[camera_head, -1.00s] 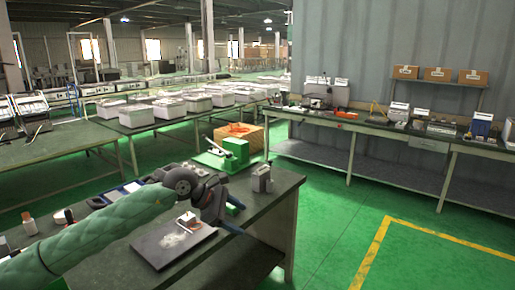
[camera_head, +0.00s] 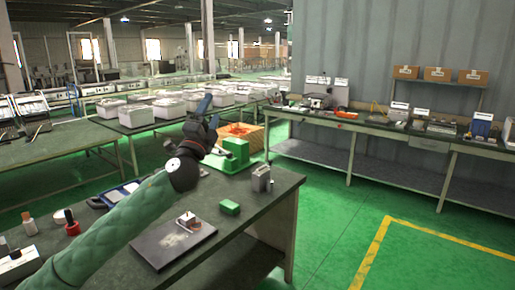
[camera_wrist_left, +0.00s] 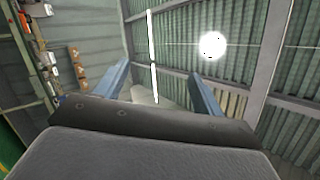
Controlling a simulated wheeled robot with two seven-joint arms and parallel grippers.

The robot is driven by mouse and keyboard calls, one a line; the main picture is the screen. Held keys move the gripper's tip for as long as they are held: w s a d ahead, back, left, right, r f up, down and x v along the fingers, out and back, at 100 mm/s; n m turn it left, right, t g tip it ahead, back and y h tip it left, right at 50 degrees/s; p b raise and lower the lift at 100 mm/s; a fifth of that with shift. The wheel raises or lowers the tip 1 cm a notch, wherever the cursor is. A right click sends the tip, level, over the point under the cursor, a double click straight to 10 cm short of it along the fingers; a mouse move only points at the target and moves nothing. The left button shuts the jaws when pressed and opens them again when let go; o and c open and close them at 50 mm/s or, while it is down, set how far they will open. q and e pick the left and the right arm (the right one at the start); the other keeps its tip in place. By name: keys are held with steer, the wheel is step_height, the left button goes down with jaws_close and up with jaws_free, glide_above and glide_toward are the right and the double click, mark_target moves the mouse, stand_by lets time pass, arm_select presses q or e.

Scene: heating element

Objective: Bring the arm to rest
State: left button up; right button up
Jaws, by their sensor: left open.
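My left arm, in a green padded sleeve, comes in from the lower left in the head view. Its left gripper (camera_head: 207,108) is raised above the near workbench (camera_head: 262,215) and points upward. In the left wrist view the two blue fingers of the left gripper (camera_wrist_left: 160,85) stand apart with nothing between them, against the ceiling and wall. A dark plate (camera_head: 172,243) with a small metal block (camera_head: 188,219) lies on the bench below the arm. My right gripper is in neither view.
On the near bench are a green block (camera_head: 230,207), a grey metal part (camera_head: 262,178), a green machine (camera_head: 234,155) and several bottles at the left. An orange-topped carton (camera_head: 243,133) is behind. Green floor at the right is clear.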

arm_select(q)
steer(key=w+a+f+n+g+y, duration=0.1)
steer(key=a+f+n+g+y, duration=0.2)
steer(key=f+n+y, duration=0.35)
steer(key=w+a+f+n+g+y, duration=0.1)
steer(key=a+f+n+g+y, duration=0.2)
steer(key=f+n, duration=0.55)
steer(key=s+f+n+g, duration=0.1)
steer(key=s+f+g, duration=0.3)
steer(key=f, duration=0.9)
steer(key=s+f+n+g, duration=0.25)
steer(key=s+f, duration=0.25)
steer(key=f, duration=0.9)
steer(key=s+d+f+n+g+h, duration=0.2)
steer(key=s+f+g, duration=0.6)
steer(key=s+f, duration=2.15)
steer(key=s+f+g, duration=0.1)
steer(key=s+f, duration=0.3)
steer(key=s, duration=0.3)
steer(key=s+d+f+g, duration=0.1)
steer(key=s+f, duration=0.3)
steer(key=s, duration=0.2)
steer(key=shift+s+f, duration=0.2)
steer(key=shift+s, duration=0.2)
steer(key=shift+d+n, duration=0.1)
steer(key=shift+n, duration=0.15)
